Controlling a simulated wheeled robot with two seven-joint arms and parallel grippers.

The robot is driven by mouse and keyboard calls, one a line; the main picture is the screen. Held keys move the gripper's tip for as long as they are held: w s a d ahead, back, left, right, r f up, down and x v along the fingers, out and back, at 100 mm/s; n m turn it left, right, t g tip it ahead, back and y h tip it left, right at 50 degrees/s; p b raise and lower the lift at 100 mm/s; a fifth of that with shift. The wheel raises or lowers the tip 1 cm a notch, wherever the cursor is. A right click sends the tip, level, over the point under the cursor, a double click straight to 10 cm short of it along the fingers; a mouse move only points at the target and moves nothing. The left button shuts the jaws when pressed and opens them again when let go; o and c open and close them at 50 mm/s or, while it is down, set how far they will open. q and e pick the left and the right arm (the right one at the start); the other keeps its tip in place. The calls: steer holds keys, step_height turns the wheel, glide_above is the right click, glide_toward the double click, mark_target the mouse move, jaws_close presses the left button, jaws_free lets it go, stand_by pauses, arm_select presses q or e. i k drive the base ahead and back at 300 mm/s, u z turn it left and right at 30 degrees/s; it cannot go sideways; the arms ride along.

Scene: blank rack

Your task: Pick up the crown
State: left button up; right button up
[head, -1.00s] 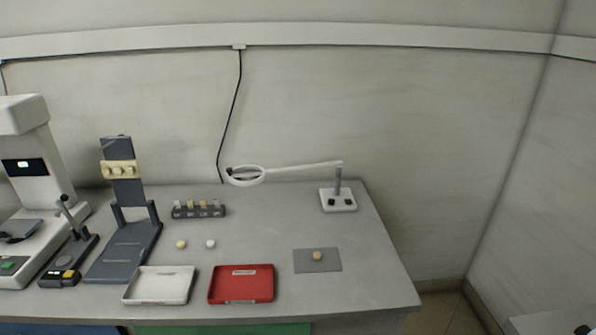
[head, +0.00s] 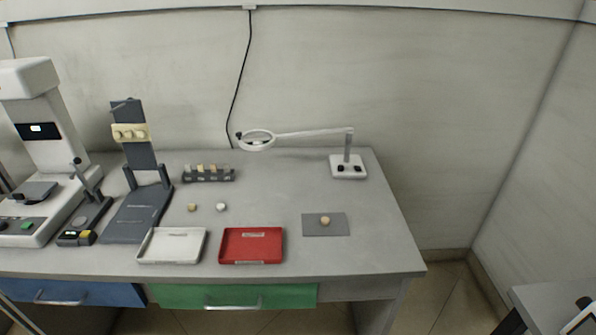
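A small beige piece (head: 325,221), which looks like the crown, lies on a grey mat (head: 342,229) at the right of the bench. Two similar small pieces lie behind the trays: a yellowish one (head: 192,207) and a whiter one (head: 221,207). I cannot tell for certain which of these is the crown. Neither of my grippers shows in the head view.
A white tray (head: 172,261) and a red tray (head: 252,261) lie near the front edge. A small rack (head: 209,177), a stand (head: 134,215), a white machine (head: 45,125) and a magnifier lamp (head: 348,170) stand behind or left. Drawers (head: 234,296) are below the bench.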

mark_target(325, 221)
steer(key=u, duration=0.05)
steer(key=k, duration=0.35)
steer(key=z, duration=0.95)
steer(key=i, duration=0.75)
steer(key=u, duration=0.75)
